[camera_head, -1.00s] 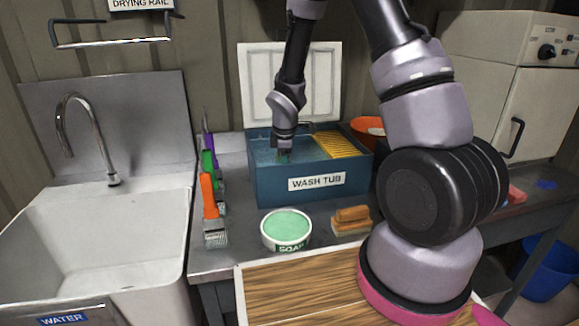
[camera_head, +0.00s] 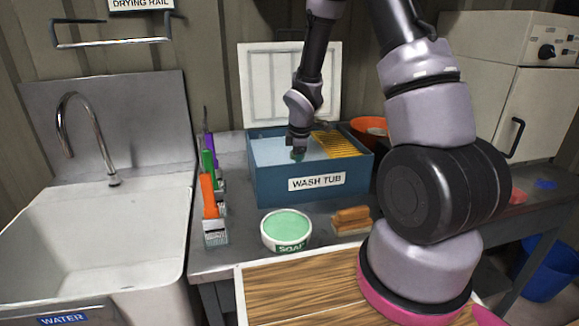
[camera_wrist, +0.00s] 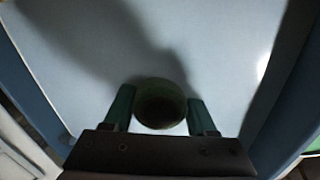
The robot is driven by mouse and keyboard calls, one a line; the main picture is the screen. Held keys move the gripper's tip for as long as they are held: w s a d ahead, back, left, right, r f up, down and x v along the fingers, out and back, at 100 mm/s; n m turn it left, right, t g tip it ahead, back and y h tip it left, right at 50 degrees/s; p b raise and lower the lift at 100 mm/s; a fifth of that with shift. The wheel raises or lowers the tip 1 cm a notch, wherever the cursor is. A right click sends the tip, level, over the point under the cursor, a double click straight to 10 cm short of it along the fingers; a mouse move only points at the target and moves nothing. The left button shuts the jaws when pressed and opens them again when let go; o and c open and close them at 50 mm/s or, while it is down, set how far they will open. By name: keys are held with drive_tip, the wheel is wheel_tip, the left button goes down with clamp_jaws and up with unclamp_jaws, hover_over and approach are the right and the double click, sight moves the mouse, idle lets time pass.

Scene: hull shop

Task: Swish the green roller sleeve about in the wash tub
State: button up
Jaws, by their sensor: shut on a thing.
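The blue wash tub (camera_head: 270,187) stands on the bench with its white lid raised behind it. Pale, cloudy bluish liquid (camera_head: 265,152) fills its left part, and a yellow ribbed grid (camera_head: 338,145) lies at its right. My gripper (camera_head: 298,150) points down into the tub, left of the grid. It is shut on the green roller sleeve (camera_head: 297,156), which shows only as a small green bit at the liquid. In the wrist view, the sleeve's round, dark end (camera_wrist: 159,108) sits between the two fingers (camera_wrist: 160,104). Its lower part is hidden.
A soap pot (camera_head: 286,230) and a tan brush or block (camera_head: 351,220) stand before the tub. Coloured-handled brushes (camera_head: 209,195) line its left side. An orange bowl (camera_head: 368,127) is behind right. A sink (camera_head: 90,240) with tap is at the left.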

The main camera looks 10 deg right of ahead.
drive_tip(key=shift+a, duration=2.25)
drive_tip(key=shift+d, duration=2.25)
drive_tip(key=shift+a, duration=2.25)
drive_tip(key=shift+r, duration=0.15)
drive_tip(key=w+r+v, duration=0.1)
drive_tip(key=w+v, duration=0.2)
drive_tip(key=v, duration=1.1)
drive_tip(key=shift+w, duration=0.2)
